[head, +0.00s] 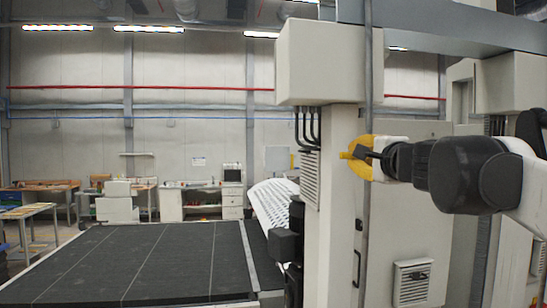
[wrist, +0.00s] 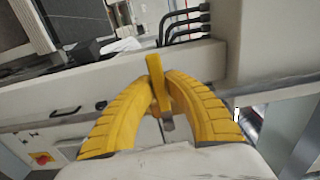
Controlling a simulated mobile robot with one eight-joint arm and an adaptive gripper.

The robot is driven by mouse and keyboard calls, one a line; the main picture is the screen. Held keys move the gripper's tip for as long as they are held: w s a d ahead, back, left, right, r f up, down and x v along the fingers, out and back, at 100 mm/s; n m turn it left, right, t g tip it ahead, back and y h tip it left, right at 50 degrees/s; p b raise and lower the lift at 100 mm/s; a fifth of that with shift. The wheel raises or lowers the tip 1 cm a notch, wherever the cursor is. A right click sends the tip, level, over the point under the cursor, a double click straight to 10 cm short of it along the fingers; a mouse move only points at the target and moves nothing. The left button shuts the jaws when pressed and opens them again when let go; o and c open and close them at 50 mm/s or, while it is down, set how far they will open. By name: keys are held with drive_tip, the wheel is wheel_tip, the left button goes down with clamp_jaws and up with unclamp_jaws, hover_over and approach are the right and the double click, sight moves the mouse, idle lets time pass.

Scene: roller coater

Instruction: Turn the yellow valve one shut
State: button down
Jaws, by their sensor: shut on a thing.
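The yellow valve (wrist: 155,72) shows in the wrist view as a slim yellow handle between my fingertips, with a short grey metal piece below it. My gripper (wrist: 161,84) has two ribbed yellow fingers that curve in from left and right and are shut on the handle. In the head view my gripper (head: 353,155) reaches in from the right, at the height of the upper part of the machine's pale post. The valve cannot be told clearly from the yellow fingers there. The fingers hide part of its mount.
A thin grey vertical pipe (head: 367,80) runs close to my gripper. The pale machine post (head: 336,190) stands just left, with black cables (head: 308,125) under its upper box. A dark conveyor bed (head: 140,262) lies to the left. Workbenches stand far back.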

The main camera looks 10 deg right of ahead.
drive_tip(key=c, duration=1.6)
unclamp_jaws()
drive_tip(key=shift+c, duration=0.2)
drive_tip(key=shift+o, duration=1.2)
drive_tip(key=shift+s+d+r, duration=0.1)
drive_tip(key=shift+s+d, duration=0.05)
drive_tip(key=shift+s, duration=0.15)
drive_tip(key=s, duration=1.2)
drive_tip(key=shift+s+d, duration=0.15)
drive_tip(key=shift+d, duration=0.05)
